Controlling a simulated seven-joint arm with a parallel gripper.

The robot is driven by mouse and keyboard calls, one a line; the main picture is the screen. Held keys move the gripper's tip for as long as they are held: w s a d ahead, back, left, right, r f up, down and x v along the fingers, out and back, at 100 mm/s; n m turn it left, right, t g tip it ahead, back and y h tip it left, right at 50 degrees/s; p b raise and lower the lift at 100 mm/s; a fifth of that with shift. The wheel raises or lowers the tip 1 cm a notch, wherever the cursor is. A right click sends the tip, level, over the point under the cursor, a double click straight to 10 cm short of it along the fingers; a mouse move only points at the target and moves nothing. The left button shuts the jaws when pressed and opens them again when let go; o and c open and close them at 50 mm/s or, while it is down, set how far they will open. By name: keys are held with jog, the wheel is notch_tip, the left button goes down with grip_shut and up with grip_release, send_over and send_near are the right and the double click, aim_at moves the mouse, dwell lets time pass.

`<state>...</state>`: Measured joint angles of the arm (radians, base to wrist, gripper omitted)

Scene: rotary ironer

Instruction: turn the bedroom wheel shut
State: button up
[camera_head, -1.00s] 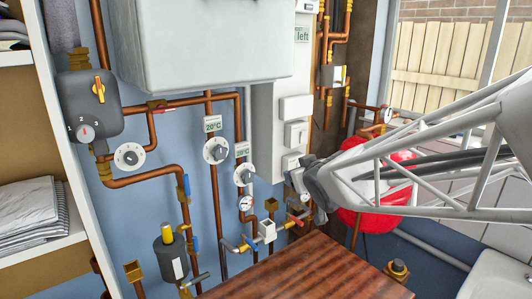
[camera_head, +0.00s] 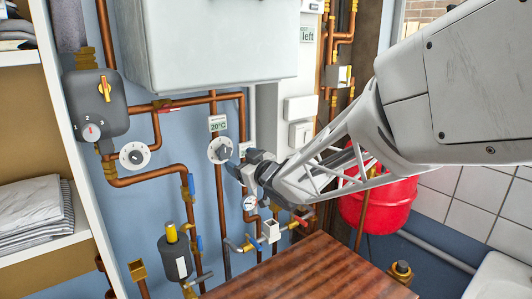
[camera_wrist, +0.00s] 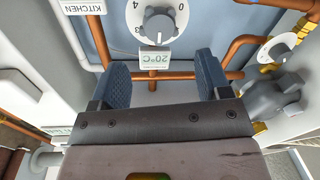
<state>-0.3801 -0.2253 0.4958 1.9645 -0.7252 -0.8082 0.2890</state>
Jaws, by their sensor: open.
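No label reading "bedroom" is legible, so I cannot tell which wheel it is. A white dial with a grey knob (camera_head: 220,150) sits under a 20°C tag (camera_head: 217,123) on a copper pipe. In the wrist view, upside down, this dial (camera_wrist: 160,20) shows the numbers 0, 4 and 3. Another white dial (camera_head: 134,155) is further left, and it also shows in the wrist view (camera_wrist: 281,48). My gripper (camera_head: 240,168) is just right of the 20°C dial and hides the dial behind it. In the wrist view its blue-padded fingers (camera_wrist: 162,78) are open with nothing held between them.
A KITCHEN label (camera_wrist: 90,6) is beside the 20°C dial in the wrist view. A grey unit (camera_head: 96,105) with an orange lever hangs at left. A large white box (camera_head: 205,45) is above. A pressure gauge (camera_head: 250,203), several valves and a wooden top (camera_head: 310,268) are below.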

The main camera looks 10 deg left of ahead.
aim_at(225, 153)
jog(key=shift+x, duration=3.9)
jog(key=shift+c, duration=0.4)
jog(key=c, duration=0.9)
jog(key=shift+o, duration=0.2)
